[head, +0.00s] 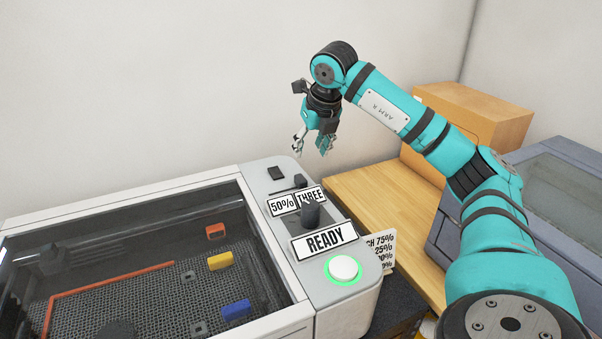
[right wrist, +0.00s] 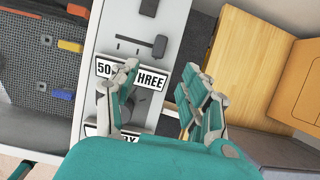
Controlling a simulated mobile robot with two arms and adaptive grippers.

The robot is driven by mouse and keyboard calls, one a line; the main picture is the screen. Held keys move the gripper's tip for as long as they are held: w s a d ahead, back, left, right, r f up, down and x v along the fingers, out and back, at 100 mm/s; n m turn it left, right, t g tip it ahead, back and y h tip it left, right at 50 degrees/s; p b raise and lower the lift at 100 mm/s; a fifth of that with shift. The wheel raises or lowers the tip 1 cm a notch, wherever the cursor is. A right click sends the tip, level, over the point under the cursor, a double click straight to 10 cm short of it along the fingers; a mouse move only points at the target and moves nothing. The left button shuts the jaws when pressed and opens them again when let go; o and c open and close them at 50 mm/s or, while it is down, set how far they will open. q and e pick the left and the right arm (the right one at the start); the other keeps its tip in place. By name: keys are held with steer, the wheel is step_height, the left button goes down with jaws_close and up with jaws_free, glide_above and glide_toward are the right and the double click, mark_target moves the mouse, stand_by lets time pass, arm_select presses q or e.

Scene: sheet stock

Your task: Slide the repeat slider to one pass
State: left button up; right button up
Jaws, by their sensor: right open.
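The repeat slider has a dark knob (head: 300,181) on a thin dark track on the light grey control panel (head: 257,178). In the right wrist view the knob (right wrist: 159,46) sits at the right end of its track (right wrist: 130,40). A sign reading "THREE" (head: 311,195) stands beside the slider; one finger partly covers it in the right wrist view. My right gripper (head: 311,146) is open and empty, above the panel's far end. In the right wrist view its fingertips (right wrist: 160,72) show just below the knob, apart from it. My left gripper is out of view.
A "50%" sign (head: 281,205), a dark dial (head: 310,213), a "READY" sign (head: 324,241) and a green-ringed button (head: 343,268) crowd the panel. A dark switch (head: 276,173) is at its far end. The glass-lidded bed (head: 150,285) lies left, a wooden table (head: 365,187) right.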

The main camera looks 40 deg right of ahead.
mark_target(301, 177)
steer(key=p+x, duration=0.1)
steer(key=x, duration=0.6)
steer(key=shift+w+d+f+p, duration=0.1)
steer(key=shift+w+f+p, duration=0.15)
steer(key=shift+f+p, duration=0.15)
steer(key=p+x, duration=0.1)
steer(key=x, duration=0.2)
steer(key=shift+w+f, duration=0.1)
steer(key=shift+f, duration=0.15)
steer(key=shift+w+f, duration=0.15)
steer(key=shift+f, duration=0.3)
steer(key=c, duration=0.9)
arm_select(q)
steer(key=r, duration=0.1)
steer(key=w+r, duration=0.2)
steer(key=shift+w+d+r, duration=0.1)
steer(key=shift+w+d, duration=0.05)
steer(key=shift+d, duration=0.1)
arm_select(e)
jaws_close()
